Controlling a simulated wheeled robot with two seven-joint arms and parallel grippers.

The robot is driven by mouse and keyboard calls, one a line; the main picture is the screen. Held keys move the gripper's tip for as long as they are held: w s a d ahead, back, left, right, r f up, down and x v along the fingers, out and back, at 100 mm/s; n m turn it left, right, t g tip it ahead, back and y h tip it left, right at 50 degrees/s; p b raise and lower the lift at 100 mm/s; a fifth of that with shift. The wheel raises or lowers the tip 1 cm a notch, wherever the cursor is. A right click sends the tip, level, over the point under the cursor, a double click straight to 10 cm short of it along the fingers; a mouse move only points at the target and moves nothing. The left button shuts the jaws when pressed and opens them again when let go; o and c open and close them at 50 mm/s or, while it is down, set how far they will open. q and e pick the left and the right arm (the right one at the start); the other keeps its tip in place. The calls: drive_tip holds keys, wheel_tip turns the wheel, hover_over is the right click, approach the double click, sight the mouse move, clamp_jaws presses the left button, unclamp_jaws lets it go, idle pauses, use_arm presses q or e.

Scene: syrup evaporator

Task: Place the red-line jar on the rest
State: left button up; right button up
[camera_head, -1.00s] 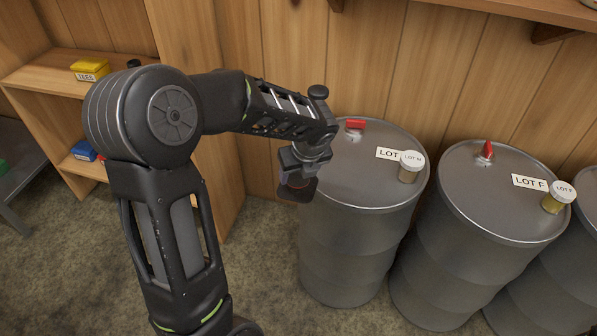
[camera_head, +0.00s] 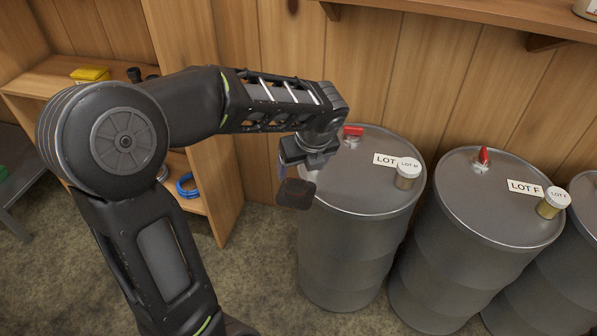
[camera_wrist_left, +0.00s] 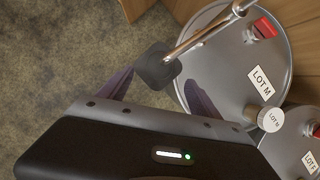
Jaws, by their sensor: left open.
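No jar with a visible red line shows, and I cannot identify the rest. A small white-lidded jar (camera_head: 408,172) labelled LOT M stands on the left drum. Another white-lidded jar (camera_head: 552,203), with amber contents, stands on the LOT F drum. My left gripper (camera_head: 291,178) is open, in front of the left drum's left edge and well apart from both jars. In the left wrist view, a dark square piece (camera_wrist_left: 158,66) shows between the finger ends, with a copper-coloured rod (camera_wrist_left: 205,34) running up right from it. My right gripper is out of view.
The LOT M drum (camera_head: 345,193) and LOT F drum (camera_head: 490,219) stand side by side; a third is cut off at right. Red valves stick up from their tops. A wooden shelf unit (camera_head: 215,205) with a blue coil (camera_head: 187,187) is at left. A wall shelf (camera_head: 460,16) runs above.

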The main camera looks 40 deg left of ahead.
use_arm(q)
drive_tip(key=shift+v, duration=1.9)
drive_tip(key=s+d+f+n+g+h, duration=0.1)
drive_tip(key=s+d+f+n+h, duration=0.2)
drive_tip(key=d+f, duration=0.6)
drive_tip(key=d+f+n+g+h, duration=0.15)
drive_tip(key=d+f+n, duration=0.4)
drive_tip(key=f, duration=0.55)
drive_tip(key=s+d+f+n+h, duration=0.1)
drive_tip(key=s+d+f+n, duration=0.4)
drive_tip(key=s+f+n, duration=0.2)
drive_tip(key=s+d+f+n+h, duration=0.2)
drive_tip(key=s+d+f+n, duration=0.4)
drive_tip(key=n, duration=0.5)
wheel_tip(320, 180, down, 3)
drive_tip(key=shift+s+f+t, duration=0.15)
drive_tip(key=shift+s+t, duration=0.2)
drive_tip(key=shift+s, duration=0.75)
drive_tip(key=shift+h, duration=0.25)
